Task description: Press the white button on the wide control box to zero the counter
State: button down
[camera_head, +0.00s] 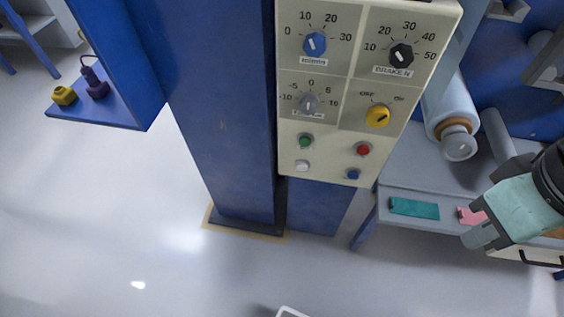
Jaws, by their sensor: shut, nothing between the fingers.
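A cream control box (345,90) is fixed to a blue column in the upper middle of the head view; its top runs out of the frame. The white button (302,166) is at its lower left, below a green button (305,141). A red button (363,149) and a blue button (352,174) are to the right. My gripper (472,239) is at the right edge, with a mint-green body and grey fingers. It is shut and empty, well to the right of the box and apart from it. No counter can be made out.
Above the buttons are several knobs, one yellow (377,116). A grey shelf (395,178) at the right holds a teal block (414,208) and a pink piece (470,216). A roller (450,105) is behind. A blue ledge (115,112) juts out at left. The floor at lower left is clear.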

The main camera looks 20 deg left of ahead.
jog(key=shift+a, duration=0.15)
jog(key=w+a+f+m+t+y+b, duration=0.1)
jog(key=w+a+f+t+y+b, duration=0.1)
jog(key=a+f+b, duration=0.5)
jog(key=w+a+f+m+t+y+b, duration=0.1)
jog(key=w+a+f+t+y+b, duration=0.2)
jog(key=a+f, duration=0.7)
jog(key=w+a+f+m+t+y+b, duration=0.1)
jog(key=w+a+f+t+y+b, duration=0.2)
jog(key=f+b, duration=1)
jog(key=w+a+f+y, duration=0.3)
jog(key=a+f+y, duration=0.2)
jog(key=f, duration=0.2)
jog(key=shift+w+a+f, duration=0.15)
jog(key=shift+w+a, duration=0.1)
jog(key=shift+a, duration=0.05)
